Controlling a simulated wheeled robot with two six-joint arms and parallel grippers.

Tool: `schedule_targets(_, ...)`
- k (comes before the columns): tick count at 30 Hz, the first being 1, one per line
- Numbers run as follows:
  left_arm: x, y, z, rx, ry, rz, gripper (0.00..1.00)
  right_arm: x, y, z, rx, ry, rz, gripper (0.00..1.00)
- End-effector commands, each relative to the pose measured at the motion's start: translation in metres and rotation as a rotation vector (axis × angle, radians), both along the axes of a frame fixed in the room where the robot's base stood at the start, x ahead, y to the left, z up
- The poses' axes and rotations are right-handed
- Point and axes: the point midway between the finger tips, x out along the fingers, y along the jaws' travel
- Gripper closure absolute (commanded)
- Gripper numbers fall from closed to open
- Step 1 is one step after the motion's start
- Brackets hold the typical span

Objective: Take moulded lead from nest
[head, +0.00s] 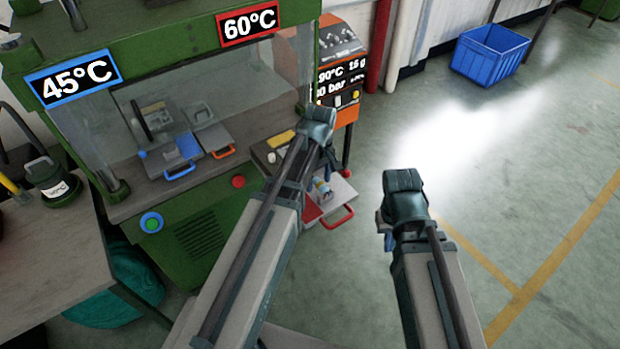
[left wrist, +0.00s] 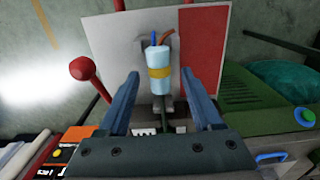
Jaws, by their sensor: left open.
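The moulded lead (left wrist: 159,72) is a pale blue body with a yellow band, with a blue and a brown wire end at its top. It sits in a grey nest on a white and red slide plate (left wrist: 112,45). In the head view the lead (head: 321,187) is partly behind my left arm. My left gripper (left wrist: 160,92) is open, its two blue fingers on either side of the lead, with gaps visible. In the head view it (head: 326,166) is mostly hidden by its wrist. My right gripper (head: 388,241) points down, away from the plate; its fingers are largely hidden.
The plate's red handle (head: 340,218) faces the floor. An orange control unit (head: 342,68) stands behind. A blue crate (head: 490,55) is far right; the floor there is clear.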

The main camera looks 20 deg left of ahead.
Motion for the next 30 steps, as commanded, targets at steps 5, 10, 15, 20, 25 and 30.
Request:
schedule_targets(5,-0.0001,-0.0001,0.0013,0.000,0.000,0.000,0.43,0.0000,0.0000,0.0013,0.000,0.000,0.000,1.00)
schedule_targets(10,0.0000,-0.0001,0.0013,0.000,0.000,0.000,0.73,0.0000,0.0000,0.0013,0.000,0.000,0.000,1.00)
schedule_targets(15,0.0000,-0.0001,0.0013,0.000,0.000,0.000,1.00,0.0000,0.0000,0.0013,0.000,0.000,0.000,1.00)
schedule_targets(20,-0.0001,-0.0001,0.0013,0.000,0.000,0.000,1.00,0.0000,0.0000,0.0013,0.000,0.000,0.000,1.00)
schedule_targets(25,0.0001,-0.0001,0.0015,0.000,0.000,0.000,1.00,0.0000,-0.0001,0.0015,0.000,0.000,0.000,1.00)
schedule_targets(30,0.0002,0.0015,0.0071,0.000,0.000,0.000,1.00,0.0000,0.0000,0.0071,0.000,0.000,0.000,1.00)
